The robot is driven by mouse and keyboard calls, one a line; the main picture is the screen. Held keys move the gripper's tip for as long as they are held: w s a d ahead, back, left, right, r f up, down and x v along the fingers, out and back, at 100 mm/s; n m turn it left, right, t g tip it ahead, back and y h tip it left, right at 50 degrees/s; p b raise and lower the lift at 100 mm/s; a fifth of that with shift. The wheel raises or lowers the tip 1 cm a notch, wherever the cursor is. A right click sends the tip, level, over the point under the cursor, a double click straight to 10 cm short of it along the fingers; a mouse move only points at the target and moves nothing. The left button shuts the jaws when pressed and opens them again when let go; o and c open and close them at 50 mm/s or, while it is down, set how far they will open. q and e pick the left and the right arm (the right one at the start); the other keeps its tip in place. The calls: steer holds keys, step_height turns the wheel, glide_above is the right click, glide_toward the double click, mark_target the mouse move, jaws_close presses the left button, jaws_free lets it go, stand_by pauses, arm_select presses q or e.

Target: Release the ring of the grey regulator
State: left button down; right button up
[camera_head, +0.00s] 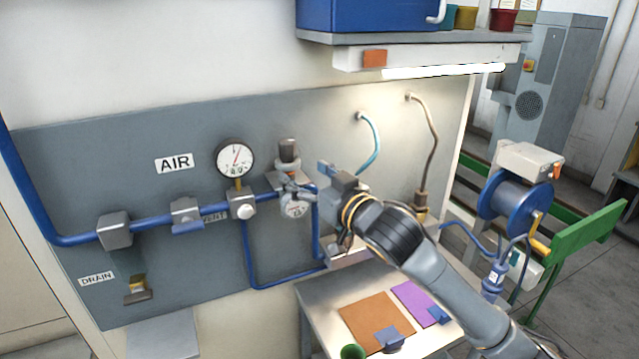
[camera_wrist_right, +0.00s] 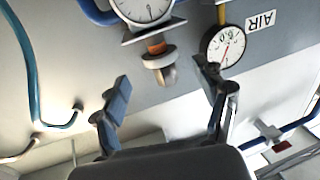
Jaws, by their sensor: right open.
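The grey regulator (camera_head: 289,152) is on the blue pipe of the wall panel, with its white dial (camera_head: 294,207) below the knob. In the right wrist view, which is upside down, the dial (camera_wrist_right: 146,8) is at the top edge. An orange band (camera_wrist_right: 157,47), a light grey ring (camera_wrist_right: 158,60) and a short knob end follow below it. My right gripper (camera_head: 300,188) is in front of the regulator and partly hides its body. Its fingers (camera_wrist_right: 165,90) are open, apart on either side of the ring's line, with nothing between them. My left gripper is not in view.
A round gauge (camera_head: 236,159) stands on the pipe left of the regulator; a blue-handled valve (camera_head: 187,215) is further left. A shelf (camera_head: 430,50) with a lamp overhangs at upper right. A small table (camera_head: 320,295) with mats stands below my right arm.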

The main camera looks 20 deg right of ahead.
steer(key=shift+v, duration=2.35)
